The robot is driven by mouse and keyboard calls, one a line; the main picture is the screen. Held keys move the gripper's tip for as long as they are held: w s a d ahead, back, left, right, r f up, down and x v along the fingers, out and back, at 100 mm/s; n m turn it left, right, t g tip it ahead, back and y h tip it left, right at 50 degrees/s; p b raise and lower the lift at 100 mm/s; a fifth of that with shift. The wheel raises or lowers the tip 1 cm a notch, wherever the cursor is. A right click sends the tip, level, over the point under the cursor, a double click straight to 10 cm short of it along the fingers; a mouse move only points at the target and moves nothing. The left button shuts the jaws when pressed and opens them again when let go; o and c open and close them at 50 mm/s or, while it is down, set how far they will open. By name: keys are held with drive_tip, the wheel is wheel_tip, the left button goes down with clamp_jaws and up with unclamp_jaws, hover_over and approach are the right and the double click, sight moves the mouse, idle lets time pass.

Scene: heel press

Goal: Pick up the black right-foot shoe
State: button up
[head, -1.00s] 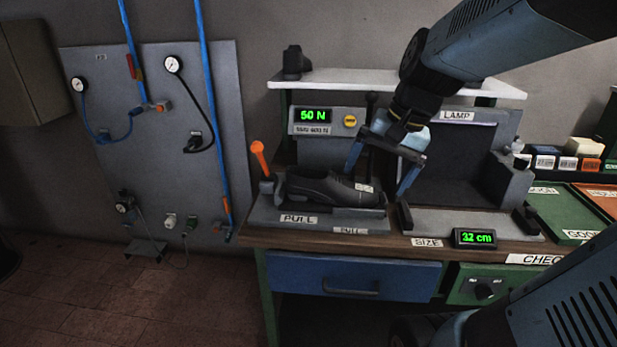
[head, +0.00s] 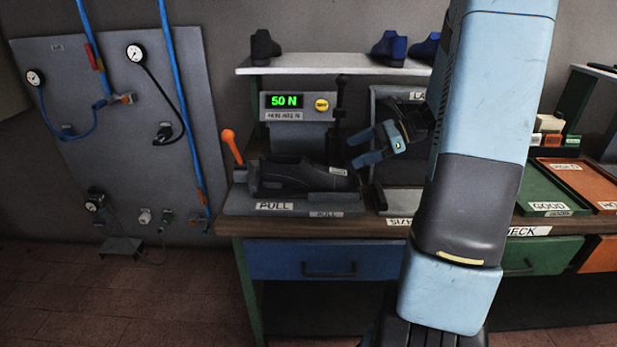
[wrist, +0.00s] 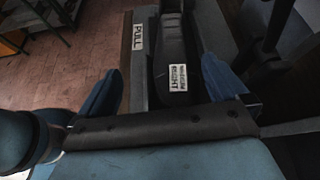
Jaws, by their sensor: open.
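The black shoe (head: 305,174) lies on the PULL press fixture (head: 262,207) at the left of the bench. In the wrist view the black shoe (wrist: 171,45) bears a white label reading RIGHT. My gripper (head: 357,148) is open and empty, at the right end of the shoe and slightly above it. In the wrist view my gripper (wrist: 162,65) has its blue fingers on either side of the labelled part of the shoe, with a gap on each side. The head view does not clearly show whether anything touches.
An orange-knobbed lever (head: 230,145) stands left of the shoe, and a dark post (head: 340,100) rises behind it. A 50 N display (head: 284,101) is behind. A shelf (head: 310,65) above holds a black shoe and blue shoes. My arm hides much of the bench's right half.

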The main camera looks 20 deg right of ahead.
drive_tip(key=w+d+f+m, duration=0.1)
drive_tip(key=d, duration=0.1)
approach(316, 165)
drive_tip(key=shift+t, duration=0.4)
drive_tip(key=x, duration=0.4)
drive_tip(key=shift+s+a+f, duration=0.25)
drive_tip(key=shift+f, duration=0.05)
drive_tip(key=shift+x, duration=2.55)
drive_tip(key=c, duration=1.3)
drive_tip(key=shift+d+r, duration=0.1)
